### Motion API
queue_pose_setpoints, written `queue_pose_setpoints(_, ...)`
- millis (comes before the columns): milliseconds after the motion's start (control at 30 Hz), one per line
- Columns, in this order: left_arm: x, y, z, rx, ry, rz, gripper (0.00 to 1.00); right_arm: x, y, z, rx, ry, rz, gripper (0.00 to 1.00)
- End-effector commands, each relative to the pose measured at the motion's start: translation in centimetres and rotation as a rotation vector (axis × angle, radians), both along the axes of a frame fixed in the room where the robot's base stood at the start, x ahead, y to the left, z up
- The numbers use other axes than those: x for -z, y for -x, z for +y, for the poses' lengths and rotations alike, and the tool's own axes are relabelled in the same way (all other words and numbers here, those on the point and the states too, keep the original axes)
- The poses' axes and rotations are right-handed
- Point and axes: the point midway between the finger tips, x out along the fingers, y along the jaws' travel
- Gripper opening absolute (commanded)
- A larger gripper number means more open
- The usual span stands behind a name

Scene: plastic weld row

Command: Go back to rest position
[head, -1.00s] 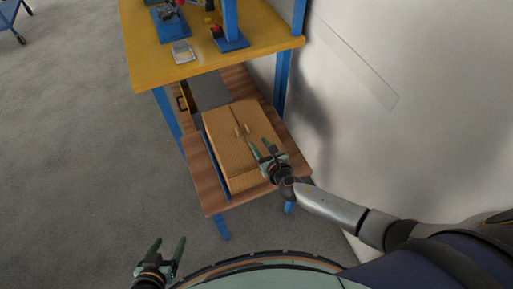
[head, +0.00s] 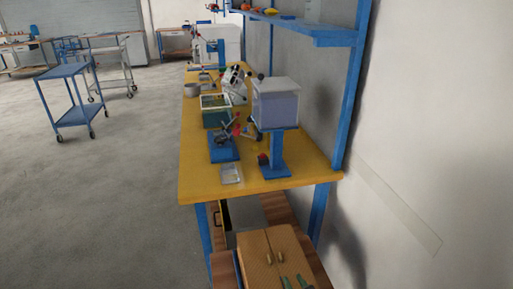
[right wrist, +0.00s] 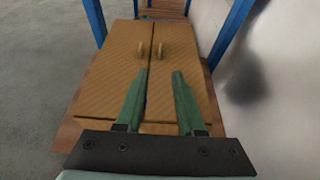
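My right gripper (right wrist: 158,75) is open in the right wrist view, its two green fingers apart with nothing held between them. It points toward the wooden two-door cabinet (right wrist: 115,60) with two small knobs; both doors look shut. In the head view, only the green fingertips of the right gripper (head: 293,282) show at the bottom edge, in front of the cabinet (head: 258,262). I cannot tell whether they touch it. My left gripper is outside the frames.
A yellow workbench (head: 200,178) with blue legs carries a blue post stand (head: 278,155), a clear tray (head: 231,174) and other equipment. A white wall (head: 430,150) closes the right side. Grey floor (head: 100,200) is open on the left, with a blue cart (head: 73,117) farther back.

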Motion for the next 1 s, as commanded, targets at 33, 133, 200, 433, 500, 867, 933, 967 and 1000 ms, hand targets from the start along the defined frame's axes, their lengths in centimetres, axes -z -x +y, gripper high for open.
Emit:
queue_pose_setpoints(33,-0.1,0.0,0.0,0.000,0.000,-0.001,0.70,0.2,0.6,0.2,0.021,-0.050,0.019,0.38)
queue_pose_setpoints(133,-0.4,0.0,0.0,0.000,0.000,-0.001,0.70,0.9,2.8,0.8,0.124,-0.271,0.094,0.38)
queue_pose_setpoints(200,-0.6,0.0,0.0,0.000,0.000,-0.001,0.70,1.4,5.2,1.3,0.252,-0.522,0.176,0.38)
queue_pose_setpoints(433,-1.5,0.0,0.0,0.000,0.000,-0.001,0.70,1.5,14.1,1.7,0.855,-1.490,0.435,0.38)
queue_pose_setpoints(500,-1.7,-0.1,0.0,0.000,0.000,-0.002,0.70,1.0,16.5,1.3,1.052,-1.764,0.480,0.38)
queue_pose_setpoints(867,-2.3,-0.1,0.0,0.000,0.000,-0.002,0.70,-1.8,23.0,-1.3,1.666,-2.570,0.489,0.38)
queue_pose_setpoints(933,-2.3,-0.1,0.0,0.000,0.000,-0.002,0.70,-1.9,23.1,-1.4,1.687,-2.597,0.486,0.38)
queue_pose_setpoints(967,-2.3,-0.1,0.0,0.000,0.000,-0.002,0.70,-1.9,23.1,-1.4,1.687,-2.597,0.486,0.38)
queue_pose_setpoints(1000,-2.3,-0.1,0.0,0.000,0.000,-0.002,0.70,-1.9,23.1,-1.4,1.687,-2.597,0.486,0.38)
